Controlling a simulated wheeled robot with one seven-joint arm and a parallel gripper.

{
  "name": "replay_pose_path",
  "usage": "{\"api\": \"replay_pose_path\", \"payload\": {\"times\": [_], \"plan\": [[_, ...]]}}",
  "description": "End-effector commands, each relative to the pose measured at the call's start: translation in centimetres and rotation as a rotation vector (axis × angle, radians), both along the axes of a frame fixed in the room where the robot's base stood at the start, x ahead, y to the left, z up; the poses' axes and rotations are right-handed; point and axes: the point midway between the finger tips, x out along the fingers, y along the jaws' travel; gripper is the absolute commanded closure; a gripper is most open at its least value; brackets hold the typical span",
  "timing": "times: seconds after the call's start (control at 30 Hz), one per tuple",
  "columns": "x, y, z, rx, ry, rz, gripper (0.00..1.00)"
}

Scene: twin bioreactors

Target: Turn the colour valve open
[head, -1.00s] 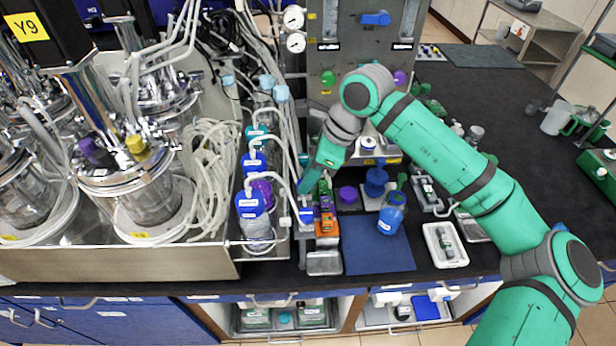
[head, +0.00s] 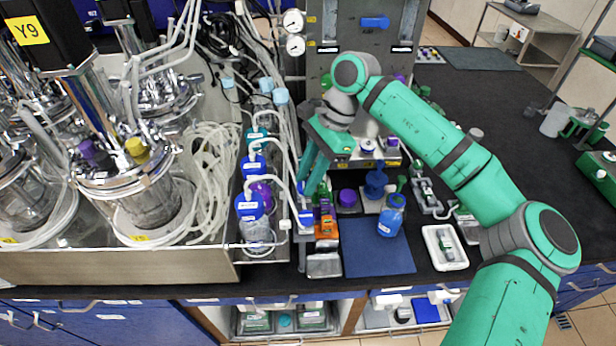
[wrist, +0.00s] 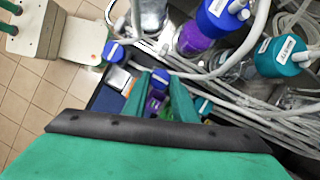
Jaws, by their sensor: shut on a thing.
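My gripper (head: 306,180) points down at the narrow strip between the tubing and the small coloured bottles. In the wrist view its two green fingers (wrist: 158,84) are closed around a small blue valve knob (wrist: 160,75), mostly hidden between them. In the head view this knob is largely covered by the fingers. A second blue knob with a white stripe (wrist: 112,52) stands apart from the fingers; it also shows in the head view (head: 305,217). How far the held knob is turned cannot be told.
Blue-capped bottles (head: 248,206) with white tubes stand close on the left. A row of small purple and orange items (head: 326,226) is close on the right. A blue mat (head: 376,258) lies in front, with a blue bottle (head: 391,215) at its back edge.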

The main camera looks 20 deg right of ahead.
Motion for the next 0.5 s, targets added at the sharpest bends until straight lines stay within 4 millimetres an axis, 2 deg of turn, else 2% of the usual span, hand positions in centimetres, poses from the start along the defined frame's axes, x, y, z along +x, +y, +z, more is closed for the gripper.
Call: {"api": "replay_pose_path", "payload": {"times": [0.47,0.5], "plan": [[0.00,-0.03,-0.01,-0.001,0.000,0.014,0.98],[0.00,-0.03,-0.01,-0.001,0.000,0.014,0.71]]}}
